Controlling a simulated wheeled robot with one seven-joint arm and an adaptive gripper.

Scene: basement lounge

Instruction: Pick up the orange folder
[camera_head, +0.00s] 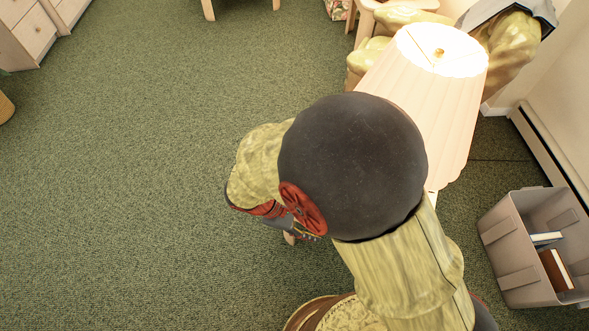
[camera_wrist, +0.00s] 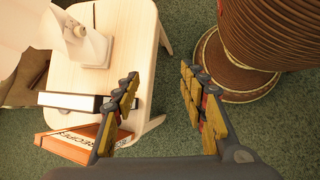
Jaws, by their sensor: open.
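An orange folder (camera_wrist: 66,146) with large lettering on its white spine lies at the lower left of the wrist view. It is partly hidden by my gripper's left finger, and I cannot tell what it rests on. My gripper (camera_wrist: 160,76) is open and empty, with its fingers to the right of the folder and carpet between them. In the head view my arm hides most of the gripper, and I cannot make out the orange folder there.
A light wooden table (camera_wrist: 130,40) carries a lamp (camera_head: 430,95) and a white-and-black binder (camera_wrist: 72,101), just above the folder in the wrist view. A round brown ribbed object (camera_wrist: 270,30) stands right of my gripper. A grey bin (camera_head: 510,245) holds books. Carpet at left is clear.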

